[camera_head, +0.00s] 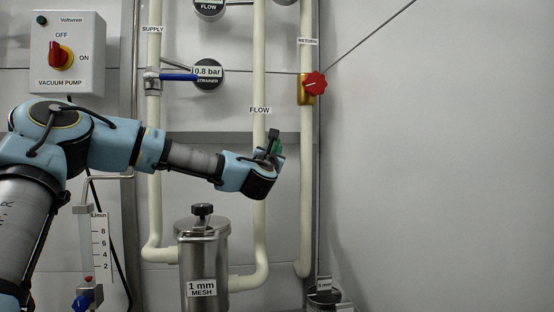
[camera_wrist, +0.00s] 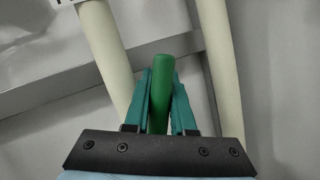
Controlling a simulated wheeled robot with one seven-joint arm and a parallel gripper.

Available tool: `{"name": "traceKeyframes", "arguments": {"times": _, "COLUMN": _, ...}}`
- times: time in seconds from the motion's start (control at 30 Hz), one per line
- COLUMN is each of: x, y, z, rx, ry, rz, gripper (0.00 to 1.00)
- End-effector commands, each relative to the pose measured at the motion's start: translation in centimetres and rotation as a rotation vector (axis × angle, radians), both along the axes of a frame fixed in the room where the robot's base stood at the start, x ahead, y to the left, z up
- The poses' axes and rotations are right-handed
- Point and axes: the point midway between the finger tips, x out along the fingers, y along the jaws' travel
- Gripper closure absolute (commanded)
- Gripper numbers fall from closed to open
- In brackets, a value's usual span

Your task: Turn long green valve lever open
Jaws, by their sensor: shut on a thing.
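The long green valve lever (camera_wrist: 162,85) shows in the wrist view as a green bar with a rounded end. It stands between the two teal fingers of my gripper (camera_wrist: 161,92), which is shut on it. In the head view my gripper (camera_head: 272,147) is in front of the middle pale pipe, just below the FLOW label. There the lever is mostly hidden by my gripper and wrist. The valve body that the lever belongs to is hidden in both views.
A blue-handled valve (camera_head: 178,77) is on the SUPPLY pipe (camera_head: 153,115). A red-knobbed valve (camera_head: 313,84) is on the RETURN pipe (camera_head: 306,150). A steel strainer (camera_head: 203,255) stands below my arm. A vacuum pump box (camera_head: 68,55) hangs upper left. The wall at right is bare.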

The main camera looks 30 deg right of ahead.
Motion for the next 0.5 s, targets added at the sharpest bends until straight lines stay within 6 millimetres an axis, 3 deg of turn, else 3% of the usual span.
{"name": "traceKeyframes", "arguments": {"times": 0.47, "x": 0.22, "y": 0.22, "z": 0.05, "rx": -0.012, "ry": 0.006, "rz": 0.005, "gripper": 1.0}}
{"name": "traceKeyframes", "arguments": {"times": 0.5, "x": 0.22, "y": 0.22, "z": 0.05, "rx": -0.012, "ry": 0.006, "rz": 0.005, "gripper": 0.75}}
